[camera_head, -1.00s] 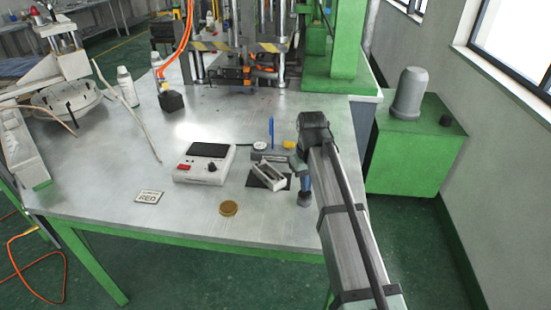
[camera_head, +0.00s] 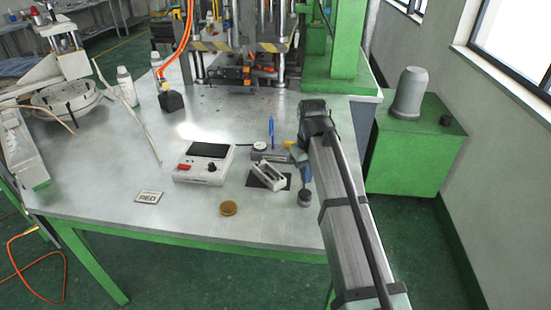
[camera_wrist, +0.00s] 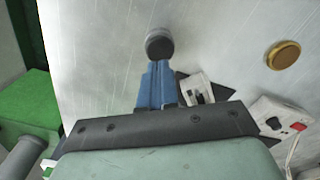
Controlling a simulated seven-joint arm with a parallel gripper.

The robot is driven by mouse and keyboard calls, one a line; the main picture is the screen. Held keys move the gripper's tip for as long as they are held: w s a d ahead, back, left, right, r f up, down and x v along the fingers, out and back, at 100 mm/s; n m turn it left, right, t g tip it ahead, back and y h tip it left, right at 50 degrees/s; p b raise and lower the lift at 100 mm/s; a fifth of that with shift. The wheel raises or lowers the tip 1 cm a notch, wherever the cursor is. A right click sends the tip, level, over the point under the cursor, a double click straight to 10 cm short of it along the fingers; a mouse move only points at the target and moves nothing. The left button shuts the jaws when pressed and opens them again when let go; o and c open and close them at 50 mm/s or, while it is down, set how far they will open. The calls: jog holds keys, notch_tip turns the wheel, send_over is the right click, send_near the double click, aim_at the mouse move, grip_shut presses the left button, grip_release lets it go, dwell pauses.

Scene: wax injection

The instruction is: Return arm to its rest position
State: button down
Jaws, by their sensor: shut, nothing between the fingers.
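My gripper (camera_head: 306,186) is over the right part of the table (camera_head: 120,180), near its right edge. In the wrist view its blue fingers (camera_wrist: 158,68) are together with nothing between them. A dark round knob-like piece (camera_wrist: 159,44) shows just beyond the fingertips. It also shows below the fingers in the head view (camera_head: 305,201). I cannot tell whether the fingers touch it. My arm reaches in from the bottom right and partly hides the table edge.
A dial gauge (camera_head: 270,153) is behind. A green cabinet (camera_head: 415,150) stands at right.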

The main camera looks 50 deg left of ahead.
dwell(0.3)
